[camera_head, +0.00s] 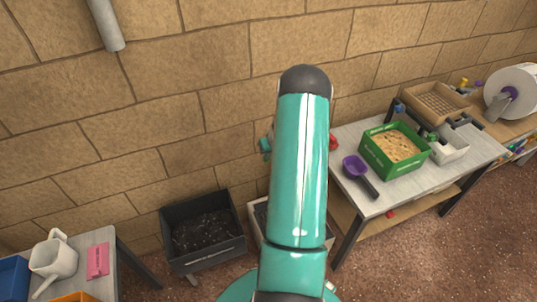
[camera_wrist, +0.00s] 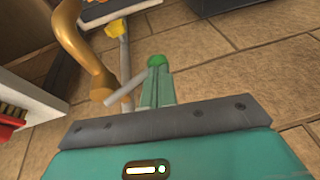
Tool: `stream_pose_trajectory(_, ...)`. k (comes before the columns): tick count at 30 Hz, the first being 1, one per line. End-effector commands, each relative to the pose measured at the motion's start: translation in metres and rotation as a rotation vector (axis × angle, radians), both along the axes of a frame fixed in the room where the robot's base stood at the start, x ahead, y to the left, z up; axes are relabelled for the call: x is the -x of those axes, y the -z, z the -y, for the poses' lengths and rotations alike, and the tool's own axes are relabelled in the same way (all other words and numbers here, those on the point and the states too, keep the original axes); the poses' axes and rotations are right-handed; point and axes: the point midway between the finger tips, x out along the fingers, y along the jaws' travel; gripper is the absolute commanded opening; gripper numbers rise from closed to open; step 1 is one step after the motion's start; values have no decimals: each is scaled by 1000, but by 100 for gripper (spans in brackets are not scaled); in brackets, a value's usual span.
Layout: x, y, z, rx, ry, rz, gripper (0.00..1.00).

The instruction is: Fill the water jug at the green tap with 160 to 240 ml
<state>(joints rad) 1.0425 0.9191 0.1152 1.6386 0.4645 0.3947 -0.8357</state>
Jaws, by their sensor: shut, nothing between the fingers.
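A pale jug (camera_head: 50,260) with a handle stands upright on the table at the lower left of the head view. Its inside cannot be made out. In the wrist view, my gripper (camera_wrist: 157,78) is shut, with nothing between its fingers. A bright green knob (camera_wrist: 157,60) shows right at the fingertips, seemingly on the end of a grey rod (camera_wrist: 125,91). I cannot tell whether the fingers touch it. A curved brass spout (camera_wrist: 85,50) is left of the fingers. In the head view my arm hides my gripper and most of the tap area.
A black bin (camera_head: 203,232) with dark contents stands beside that table. The right table holds a green crate (camera_head: 366,157) and a purple scoop (camera_head: 356,168). A yellow knob (camera_wrist: 115,28) on another rod is near the spout.

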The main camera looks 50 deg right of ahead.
Motion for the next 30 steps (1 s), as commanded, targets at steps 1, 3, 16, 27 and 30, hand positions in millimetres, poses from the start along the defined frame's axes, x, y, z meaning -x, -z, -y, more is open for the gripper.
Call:
stream_pose_trajectory(1, -1, 5, -7, -12, -5, -5, 0)
stream_pose_trajectory(3, -1, 5, -7, -13, -6, -4, 0)
stream_pose_trajectory(16, 15, -42, -4, -3, -3, 0, 0)
stream_pose_trajectory(27, 42, -114, -5, 1, 0, 0, 0)
stream_pose_trajectory(30, 46, -124, -6, 0, 0, 0, 0)
